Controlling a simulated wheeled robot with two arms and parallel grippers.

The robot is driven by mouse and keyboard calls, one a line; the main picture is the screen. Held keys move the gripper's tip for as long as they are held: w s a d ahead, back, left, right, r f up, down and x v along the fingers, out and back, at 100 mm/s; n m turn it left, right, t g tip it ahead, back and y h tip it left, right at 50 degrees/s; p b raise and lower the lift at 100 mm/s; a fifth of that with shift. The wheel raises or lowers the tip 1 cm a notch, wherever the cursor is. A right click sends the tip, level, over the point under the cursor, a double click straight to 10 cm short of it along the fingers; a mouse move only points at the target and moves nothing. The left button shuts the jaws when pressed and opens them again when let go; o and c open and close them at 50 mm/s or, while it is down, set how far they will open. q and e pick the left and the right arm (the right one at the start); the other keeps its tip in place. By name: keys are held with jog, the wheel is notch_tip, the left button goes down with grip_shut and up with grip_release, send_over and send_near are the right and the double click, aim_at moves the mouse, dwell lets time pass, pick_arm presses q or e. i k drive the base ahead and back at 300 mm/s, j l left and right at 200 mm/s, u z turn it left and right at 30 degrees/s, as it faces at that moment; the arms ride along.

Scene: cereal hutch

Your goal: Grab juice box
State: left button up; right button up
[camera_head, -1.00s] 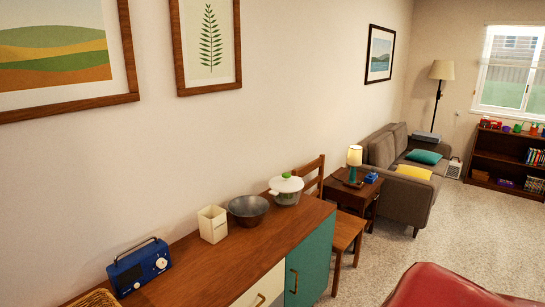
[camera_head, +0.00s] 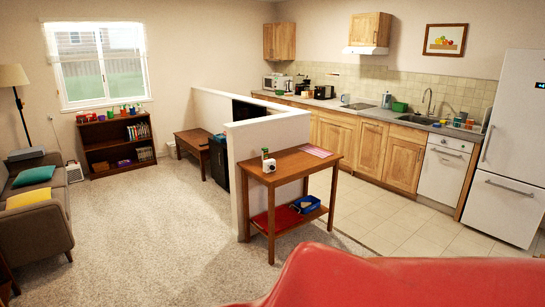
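I cannot pick out a juice box for certain in the head view. Small coloured items (camera_head: 124,111) stand on top of the dark bookcase by the window, too small to identify. Several small items (camera_head: 457,122) stand by the sink, also too small to tell. A small white object (camera_head: 269,165) and a green-topped item (camera_head: 265,153) stand on the wooden side table (camera_head: 290,163). Neither of my grippers shows in the view.
A smooth red surface (camera_head: 390,280) fills the bottom right close to me. A white half wall (camera_head: 238,170) stands behind the side table. Carpet (camera_head: 150,230) is open at left. Kitchen cabinets (camera_head: 360,142) and a fridge (camera_head: 515,145) line the right side. A sofa (camera_head: 35,220) is at far left.

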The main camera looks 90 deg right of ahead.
aim_at(265, 150)
jog(key=z, duration=2.5)
jog(key=i+z, duration=0.2)
jog(key=k+l, duration=0.05)
jog(key=k, duration=0.05)
